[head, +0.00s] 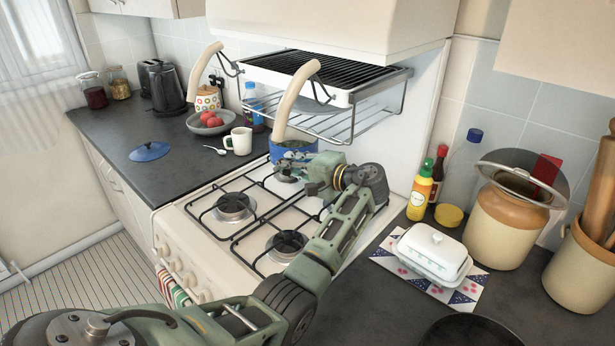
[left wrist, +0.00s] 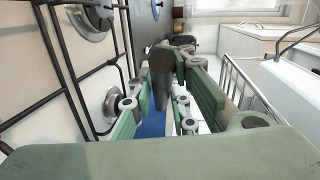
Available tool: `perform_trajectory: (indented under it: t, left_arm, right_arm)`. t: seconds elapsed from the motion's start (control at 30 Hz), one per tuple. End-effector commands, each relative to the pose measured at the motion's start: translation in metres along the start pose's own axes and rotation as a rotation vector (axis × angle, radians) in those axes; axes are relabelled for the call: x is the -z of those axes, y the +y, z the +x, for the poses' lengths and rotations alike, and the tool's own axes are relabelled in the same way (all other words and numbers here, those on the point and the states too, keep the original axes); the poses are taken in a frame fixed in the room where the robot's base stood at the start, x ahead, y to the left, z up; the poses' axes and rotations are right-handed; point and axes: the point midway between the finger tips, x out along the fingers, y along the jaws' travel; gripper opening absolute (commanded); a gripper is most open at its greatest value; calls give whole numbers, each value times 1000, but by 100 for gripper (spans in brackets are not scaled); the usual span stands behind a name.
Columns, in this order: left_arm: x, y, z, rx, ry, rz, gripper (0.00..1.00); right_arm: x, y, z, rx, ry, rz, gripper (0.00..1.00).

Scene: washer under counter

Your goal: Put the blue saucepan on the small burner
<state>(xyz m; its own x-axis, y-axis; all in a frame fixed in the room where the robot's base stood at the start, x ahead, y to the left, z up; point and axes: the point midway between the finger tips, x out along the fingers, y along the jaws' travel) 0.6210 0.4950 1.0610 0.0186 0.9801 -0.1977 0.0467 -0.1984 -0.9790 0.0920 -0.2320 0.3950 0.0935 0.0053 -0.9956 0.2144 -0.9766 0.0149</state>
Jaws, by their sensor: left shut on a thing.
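The blue saucepan (head: 281,151) is at the back of the hob, partly hidden by my left gripper (head: 298,168). That gripper is shut on the pan's dark handle (left wrist: 161,62), which shows between the fingers in the left wrist view. A little of the blue pan (left wrist: 152,128) shows below the handle there. I cannot tell whether the pan touches the grate. Front burners (head: 233,207) and (head: 287,243) are bare; a back burner (head: 286,178) shows just below the pan, and my arm hides the rest. My right gripper is not in view.
A grill rack (head: 335,118) with curved beige handles overhangs the hob's back. Bottles, a butter dish (head: 432,252) and crocks crowd the right counter.

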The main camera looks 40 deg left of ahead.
Motion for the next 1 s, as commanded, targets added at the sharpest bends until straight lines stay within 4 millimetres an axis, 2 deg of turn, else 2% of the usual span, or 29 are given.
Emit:
perform_trajectory:
  t: [0.03, 0.1, 0.3, 0.63, 0.93, 0.97, 1.0]
  left_arm:
    - [1, -8, 9, 13, 2, -14, 0]
    - [1, -9, 18, 11, 3, -13, 0]
    - [2, -11, 28, 10, 5, -12, 0]
    - [0, 22, 34, 10, 4, -12, 0]
    - [0, 23, 35, 9, 3, -10, 0]
    - [-2, 30, 35, -2, 0, 3, 18]
    - [-2, 30, 35, -2, 0, 3, 22]
  right_arm:
    - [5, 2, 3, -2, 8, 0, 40]
    - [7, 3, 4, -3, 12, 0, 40]
    - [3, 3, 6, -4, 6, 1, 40]
    - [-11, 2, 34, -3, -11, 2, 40]
    - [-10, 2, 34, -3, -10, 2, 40]
    - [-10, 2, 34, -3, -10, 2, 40]
    - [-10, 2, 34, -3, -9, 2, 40]
